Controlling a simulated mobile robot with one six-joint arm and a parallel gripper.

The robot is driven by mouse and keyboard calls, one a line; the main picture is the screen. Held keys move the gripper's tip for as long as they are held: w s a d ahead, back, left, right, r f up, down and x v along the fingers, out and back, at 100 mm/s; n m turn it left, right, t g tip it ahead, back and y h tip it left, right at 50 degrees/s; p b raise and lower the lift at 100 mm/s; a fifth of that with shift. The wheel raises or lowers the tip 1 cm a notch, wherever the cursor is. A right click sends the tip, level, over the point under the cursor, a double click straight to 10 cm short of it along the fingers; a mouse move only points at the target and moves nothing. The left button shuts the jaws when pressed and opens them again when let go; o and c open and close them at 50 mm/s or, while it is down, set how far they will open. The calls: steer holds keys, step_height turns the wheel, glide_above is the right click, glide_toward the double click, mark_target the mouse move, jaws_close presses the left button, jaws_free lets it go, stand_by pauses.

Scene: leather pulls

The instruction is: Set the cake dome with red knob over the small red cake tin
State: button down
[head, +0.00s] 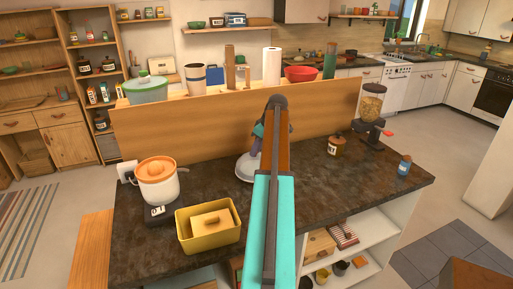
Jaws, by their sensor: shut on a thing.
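A pale grey, rounded piece, which looks like the cake dome (245,168), shows at the left of my arm, over the far part of the dark counter. My gripper (256,148) is directly above it and shut on its top. The red knob is hidden in the grip. My arm covers the right side of the dome. I cannot tell whether the dome rests on the counter or hangs just above it. I cannot make out the small red cake tin; it may be behind my arm or under the dome.
An orange-lidded pot (157,184) and a yellow box (208,232) stand at the counter's left. A brown jar (336,146), a grinder (370,108) and a blue bottle (404,165) stand right. A wooden back panel (180,140) rises behind. The counter right of my arm is mostly clear.

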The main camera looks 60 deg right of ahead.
steer(key=shift+f, duration=0.6)
steer(key=shift+f+b, duration=0.4)
steer(key=shift+f, duration=0.05)
stand_by(0.6)
steer(key=c, duration=1.5)
jaws_free()
steer(key=shift+r, duration=0.1)
steer(key=shift+r+p, duration=1.55)
steer(key=shift+r, duration=1.85)
